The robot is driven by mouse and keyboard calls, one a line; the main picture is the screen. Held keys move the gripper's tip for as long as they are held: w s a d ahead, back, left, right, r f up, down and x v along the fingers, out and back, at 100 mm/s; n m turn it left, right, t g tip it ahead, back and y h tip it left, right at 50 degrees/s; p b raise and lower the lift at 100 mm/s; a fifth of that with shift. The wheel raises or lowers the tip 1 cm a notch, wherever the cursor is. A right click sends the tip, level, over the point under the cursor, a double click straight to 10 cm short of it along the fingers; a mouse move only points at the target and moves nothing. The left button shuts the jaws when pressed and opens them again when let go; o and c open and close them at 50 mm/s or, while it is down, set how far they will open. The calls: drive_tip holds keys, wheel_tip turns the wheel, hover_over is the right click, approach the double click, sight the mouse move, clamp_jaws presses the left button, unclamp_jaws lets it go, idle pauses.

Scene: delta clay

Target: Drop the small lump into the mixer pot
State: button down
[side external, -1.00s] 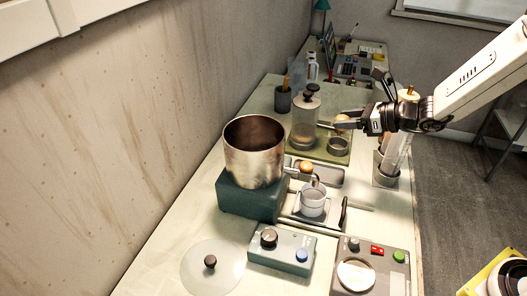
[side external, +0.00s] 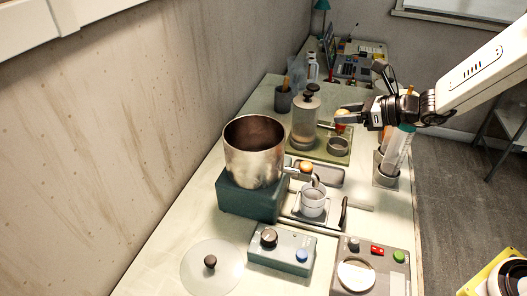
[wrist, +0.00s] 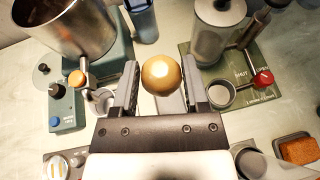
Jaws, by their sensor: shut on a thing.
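The small lump (wrist: 161,74) is a round tan-gold ball between the two fingers of my gripper (wrist: 160,88) in the wrist view. My gripper (side external: 346,115) is shut on it above the green-based unit, to the right of the pot in the side view. The fingers mostly hide the lump there. The mixer pot (side external: 253,160) is a tall steel pot with an open top on a dark green base. It also shows at the upper left of the wrist view (wrist: 65,30), apart from the lump. The pot's inside bottom is hidden.
A glass cylinder with a black top (side external: 304,125) stands between pot and gripper. An orange knob (side external: 307,166) and white cup (side external: 312,200) are beside the pot. A clear lid (side external: 228,268) and control boxes (side external: 282,250) lie in front. A clear tube (side external: 397,150) stands below my wrist.

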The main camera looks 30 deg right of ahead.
drive_tip(key=w+a+r+n+g+y, duration=0.1)
drive_tip(key=a+r+n+g, duration=0.3)
drive_tip(key=a, duration=0.5)
drive_tip(key=w+a+r+n+g+y, duration=0.2)
drive_tip(key=a+r+n+g+y, duration=0.2)
drive_tip(key=a, duration=0.6)
drive_tip(key=shift+w+n+g+y, duration=0.2)
drive_tip(key=shift+n+g+y, duration=0.1)
drive_tip(key=shift+n, duration=0.1)
drive_tip(key=shift+f, duration=3)
unclamp_jaws()
drive_tip(key=shift+d, duration=0.15)
